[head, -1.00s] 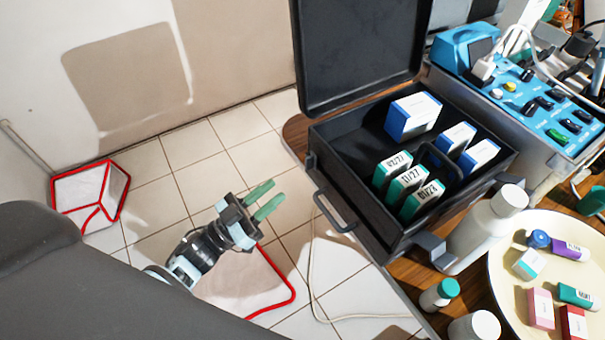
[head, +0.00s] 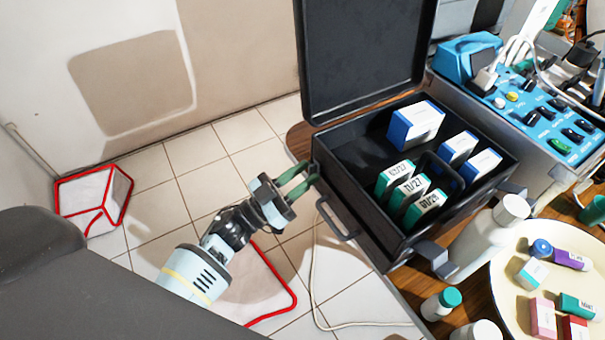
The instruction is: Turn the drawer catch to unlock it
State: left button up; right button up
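The open black case (head: 372,232) stands on the table with its lid up. A dark catch on its front face, near the left corner, is mostly hidden behind my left gripper's fingertips. A second, grey catch (head: 432,254) shows near the right corner. The carrying handle (head: 337,219) is between them. My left gripper (head: 311,172) has two green fingers spread apart, with a gap between them. Their tips are at the left catch; I cannot tell whether they touch it. My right gripper is not in view.
Boxes stand inside the case (head: 415,122). White bottles (head: 482,240) and a cream tray (head: 507,290) of small boxes are to the right. A blue-topped unit (head: 555,115) is behind them. Red-edged items lie on the tiled floor (head: 205,150), which is otherwise mostly clear.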

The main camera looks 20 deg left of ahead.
pick_arm(q)
jog(key=shift+w+d, duration=0.1)
jog(key=shift+c, duration=0.5)
grip_shut()
jog(key=shift+m, duration=0.5)
jog(key=m+g, duration=0.3)
jog(key=m, duration=0.3)
jog(key=m+g+h, duration=0.1)
jog(key=m+g, duration=0.1)
jog(key=m, duration=0.5)
jog(key=m+g+h, duration=0.1)
jog(key=m+g, duration=0.2)
jog(key=m, duration=0.4)
jog(key=shift+w+a+r+g+p, duration=0.15)
jog(key=shift+a+r+g+p, duration=0.15)
jog(key=shift+p, duration=0.1)
jog(key=shift+m, duration=0.7)
jog(key=shift+y, duration=0.3)
